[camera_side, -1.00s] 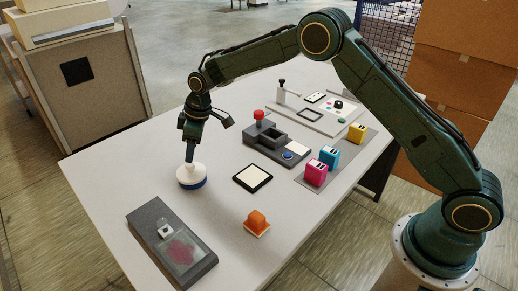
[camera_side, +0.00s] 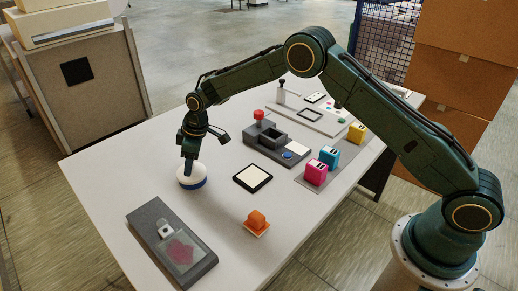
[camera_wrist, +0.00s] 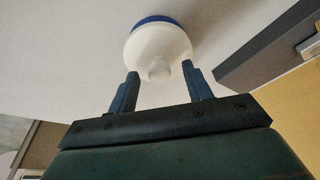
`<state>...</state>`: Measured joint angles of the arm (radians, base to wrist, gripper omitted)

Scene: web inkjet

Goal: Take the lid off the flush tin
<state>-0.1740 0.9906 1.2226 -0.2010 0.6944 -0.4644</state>
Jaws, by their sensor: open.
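The flush tin (camera_side: 198,184) is a short round tin with a blue lower band, standing upright on the table at the left. Its white lid (camera_side: 183,174) is on it. In the wrist view the lid (camera_wrist: 148,43) shows a round white knob (camera_wrist: 159,71) at its middle. My gripper (camera_side: 189,171) is right over the tin, pointing down, and hides the knob in the side view. In the wrist view my gripper (camera_wrist: 160,80) is open, with one blue finger on each side of the knob. I cannot tell whether the fingers touch the lid.
A grey tray (camera_side: 147,222) with a clear window lies in front of the tin. An orange block (camera_side: 257,219) and a black-framed white pad (camera_side: 241,178) lie to its right. Magenta (camera_side: 316,173), cyan (camera_side: 329,156) and yellow (camera_side: 356,133) cartridges stand farther right. Table around the tin is bare.

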